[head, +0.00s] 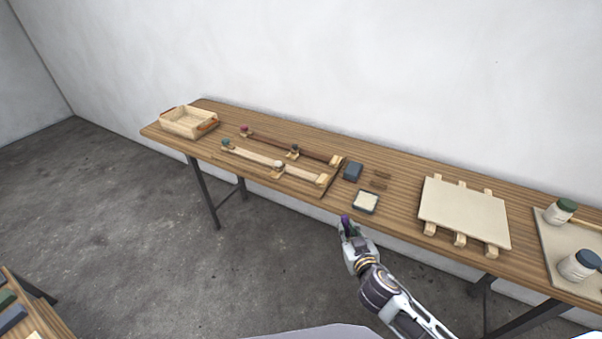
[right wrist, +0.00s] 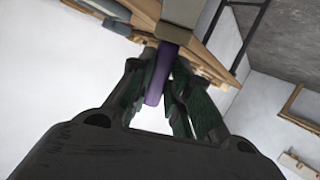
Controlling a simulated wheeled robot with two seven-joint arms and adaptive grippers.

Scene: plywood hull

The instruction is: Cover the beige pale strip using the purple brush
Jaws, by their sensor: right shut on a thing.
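My right gripper (head: 349,232) is in front of the table's near edge. It is shut on the purple brush (head: 345,219), which shows only as a small purple tip in the head view. In the right wrist view the purple handle (right wrist: 160,76) lies between the two dark fingers (right wrist: 162,85), with a blurred grey-brown part beyond it. The beige pale strip (head: 252,156) lies on the left half of the table, in front of a dark brown strip (head: 285,146). The brush is apart from the strip, to its right. My left gripper is out of view.
A shallow dish with pale filling (head: 365,201) and a dark blue block (head: 353,172) stand right of the strips. A wooden tray (head: 188,122) is at far left. A pale board on slats (head: 463,210) and lidded jars (head: 579,265) are at right.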

